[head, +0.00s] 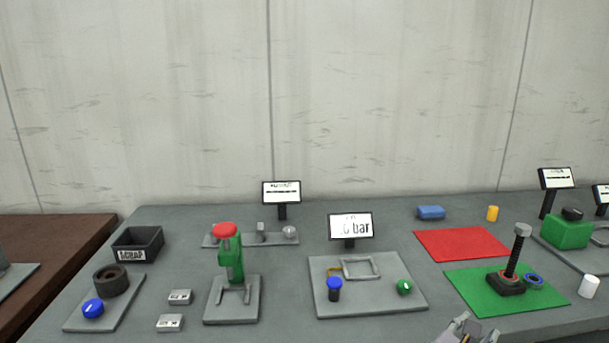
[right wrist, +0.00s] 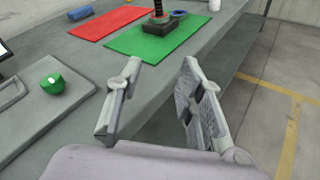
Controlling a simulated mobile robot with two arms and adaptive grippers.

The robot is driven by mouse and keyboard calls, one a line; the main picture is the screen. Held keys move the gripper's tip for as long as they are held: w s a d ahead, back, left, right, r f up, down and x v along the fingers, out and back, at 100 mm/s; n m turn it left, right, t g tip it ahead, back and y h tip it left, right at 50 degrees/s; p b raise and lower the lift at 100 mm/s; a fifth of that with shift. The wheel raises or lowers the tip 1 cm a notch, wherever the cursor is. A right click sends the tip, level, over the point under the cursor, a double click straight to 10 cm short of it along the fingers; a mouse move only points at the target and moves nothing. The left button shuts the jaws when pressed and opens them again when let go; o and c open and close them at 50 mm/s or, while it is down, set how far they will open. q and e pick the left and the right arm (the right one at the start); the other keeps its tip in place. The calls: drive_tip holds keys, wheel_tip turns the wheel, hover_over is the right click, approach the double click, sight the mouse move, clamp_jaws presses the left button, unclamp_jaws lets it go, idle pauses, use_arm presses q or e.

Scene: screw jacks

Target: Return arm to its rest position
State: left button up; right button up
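My right gripper (right wrist: 155,105) is open and empty, its two fingers apart over the table's front edge in the right wrist view. In the head view only the tip of the right gripper (head: 468,331) shows at the bottom edge. A screw jack (head: 508,280) with a dark base and an upright grey threaded screw stands on the green mat (head: 465,291). It also shows in the right wrist view, cut off at the top (right wrist: 157,26). A blue ring (head: 533,279) lies beside its base. The gripper touches none of these. My left gripper is not in view.
The red mat (head: 462,244) lies behind the green one. A white cylinder (head: 588,286) stands to the right. A pressure display (head: 350,227) and a plate (head: 368,301) with a green knob (head: 404,287) are left of the mats. Floor lies open beyond the table edge.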

drive_tip(key=s+a+f+m+g+y, duration=0.2)
drive_tip(key=s+f+m+y, duration=0.1)
drive_tip(key=s+f+m, duration=0.4)
drive_tip(key=s+a+f+m+g+y, duration=0.25)
drive_tip(key=s+f+m, duration=0.2)
drive_tip(key=f, duration=0.45)
drive_tip(key=s+a+f+m+g+y, duration=0.2)
drive_tip(key=s+a+f+m+y, duration=0.1)
drive_tip(key=s+m, duration=0.3)
drive_tip(key=s+a+f+m+g+y, duration=0.1)
drive_tip(key=s+a+f+m+y, duration=0.25)
drive_tip(key=s, duration=0.45)
wheel_tip(320, 180, down, 23)
drive_tip(key=s+g+p, duration=0.1)
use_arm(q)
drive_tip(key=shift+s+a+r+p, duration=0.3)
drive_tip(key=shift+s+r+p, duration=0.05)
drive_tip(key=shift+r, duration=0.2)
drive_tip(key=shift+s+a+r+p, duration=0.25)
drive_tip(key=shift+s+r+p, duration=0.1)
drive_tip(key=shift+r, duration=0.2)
use_arm(e)
drive_tip(key=s+d+f+g, duration=0.1)
drive_tip(key=s+d+f, duration=0.2)
drive_tip(key=s+f, duration=1.3)
drive_tip(key=shift+s+n+h, duration=0.3)
drive_tip(key=shift+s, duration=0.3)
drive_tip(key=shift+g, duration=0.25)
